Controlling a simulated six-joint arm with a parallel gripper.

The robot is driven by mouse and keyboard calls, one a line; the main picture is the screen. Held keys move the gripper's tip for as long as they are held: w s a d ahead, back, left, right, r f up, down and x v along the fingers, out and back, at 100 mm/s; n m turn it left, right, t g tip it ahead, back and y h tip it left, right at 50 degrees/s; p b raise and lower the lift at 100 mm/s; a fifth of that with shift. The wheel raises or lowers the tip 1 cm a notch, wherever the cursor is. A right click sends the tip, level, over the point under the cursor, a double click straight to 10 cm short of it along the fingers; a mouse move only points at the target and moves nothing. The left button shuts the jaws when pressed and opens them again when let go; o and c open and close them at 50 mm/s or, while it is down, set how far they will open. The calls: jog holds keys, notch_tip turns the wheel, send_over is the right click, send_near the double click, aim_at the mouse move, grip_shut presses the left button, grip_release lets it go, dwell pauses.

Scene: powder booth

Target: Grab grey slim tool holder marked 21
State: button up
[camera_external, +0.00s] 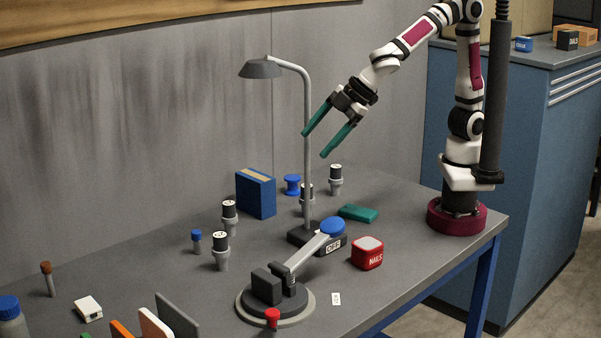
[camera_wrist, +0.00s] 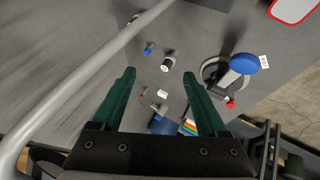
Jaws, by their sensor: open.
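Several grey tool holders with black tops stand upright on the bench: one at the back right (camera_external: 336,181), one partly behind the lamp pole (camera_external: 307,197), one further left (camera_external: 229,218) and one nearer the front (camera_external: 220,252). Their top markings are too small to read, so I cannot tell which is 21. One tool holder (camera_wrist: 167,64) shows between my fingers in the wrist view, far below. My gripper (camera_external: 314,144) has green fingers, spread open and empty, high above the bench near the lamp; it also shows in the wrist view (camera_wrist: 158,73).
A grey lamp (camera_external: 306,120) stands close to my gripper; its pole crosses the wrist view's left. A blue box (camera_external: 256,194), blue spool (camera_external: 292,184), green block (camera_external: 358,213), red NAILS box (camera_external: 367,253) and a round-based lever device (camera_external: 275,302) occupy the bench.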

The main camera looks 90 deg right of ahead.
aim_at(230, 219)
jog(key=w+f+n+t+h, duration=0.4)
jog(key=w+f+n+h, duration=0.3)
jog(key=w+n, duration=0.75)
notch_tip(230, 219, down, 8)
jog(key=s+d+f+n, duration=0.1)
jog(key=s+d+n, duration=0.15)
jog(key=n, duration=0.35)
jog(key=shift+n+y, duration=0.35)
jog(key=shift+y, duration=0.15)
jog(key=x, duration=1.6)
jog(key=shift+w+a, duration=0.1)
jog(key=shift+a, duration=0.1)
grip_shut()
jog(key=shift+t, duration=0.3)
